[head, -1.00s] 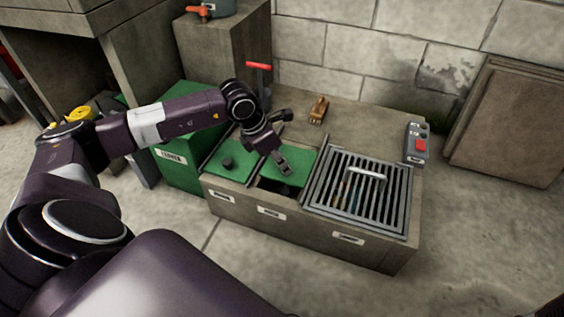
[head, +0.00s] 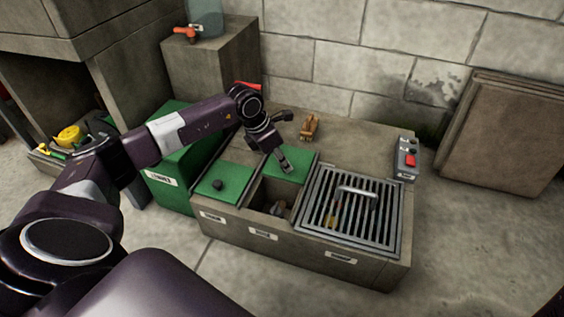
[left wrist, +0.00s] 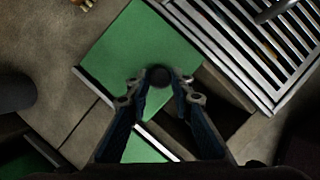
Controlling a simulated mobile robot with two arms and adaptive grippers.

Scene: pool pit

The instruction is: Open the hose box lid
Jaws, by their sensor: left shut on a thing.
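My left gripper (head: 286,167) is over the middle green lid (head: 299,160) of the low stone-coloured bench. In the left wrist view its fingers (left wrist: 159,97) are shut on the lid's round black knob (left wrist: 158,76). The lid also shows in the left wrist view (left wrist: 130,42). It lies flat, slid toward the back, and the front part of its compartment (head: 268,194) is open. Something small and greyish shows inside, too dark to tell. The label (head: 263,233) below this compartment is too small to read. My right gripper is not in view.
A second green lid with a black knob (head: 217,184) covers the left compartment. A metal grate with a handle (head: 351,210) covers the right one. A wooden object (head: 309,126) and a control box with a red button (head: 406,158) are behind.

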